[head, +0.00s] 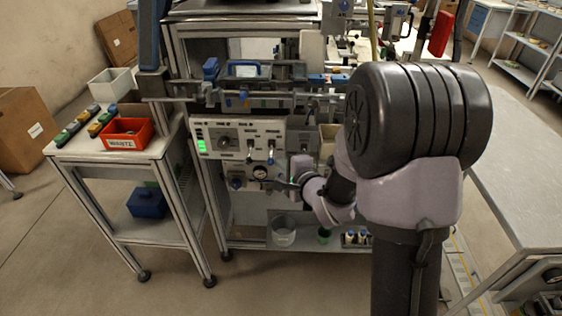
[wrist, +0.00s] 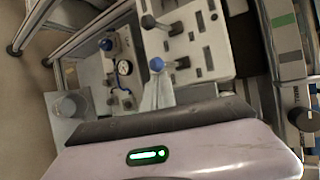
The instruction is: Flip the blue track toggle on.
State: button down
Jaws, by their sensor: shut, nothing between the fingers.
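The blue track toggle (head: 271,159) is the right-hand of two levers on the pale control panel (head: 225,150). Its blue-tipped lever points down, and in the wrist view the blue tip (wrist: 156,65) points left in that turned picture. My gripper (head: 277,186) is shut and empty, just below the panel, with its fingers pointing left in the head view. In the wrist view the pale, blurred fingers of my gripper (wrist: 157,82) end right by the blue tip. I cannot tell whether they touch it.
A pressure gauge (head: 260,172) and a blue knob (head: 237,183) are below the panel. A side cart (head: 105,152) with a red bin (head: 127,135) stands to the left.

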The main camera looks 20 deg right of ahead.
jog(key=r+g+p, duration=0.1)
jog(key=p, duration=0.3)
jog(key=shift+r+m+g+p, duration=0.15)
jog(key=shift+m+g+p, duration=0.25)
jog(key=shift+g+p, duration=0.5)
jog(key=shift+s+r+p, duration=0.1)
jog(key=shift+p, duration=0.7)
notch_tip(320, 180, up, 2)
jog(key=g+p, duration=0.1)
jog(key=p, duration=0.7)
jog(key=shift+r+y, duration=0.2)
jog(key=shift+y, duration=0.1)
jog(key=shift+r+p, duration=0.2)
jog(key=shift+p, duration=0.3)
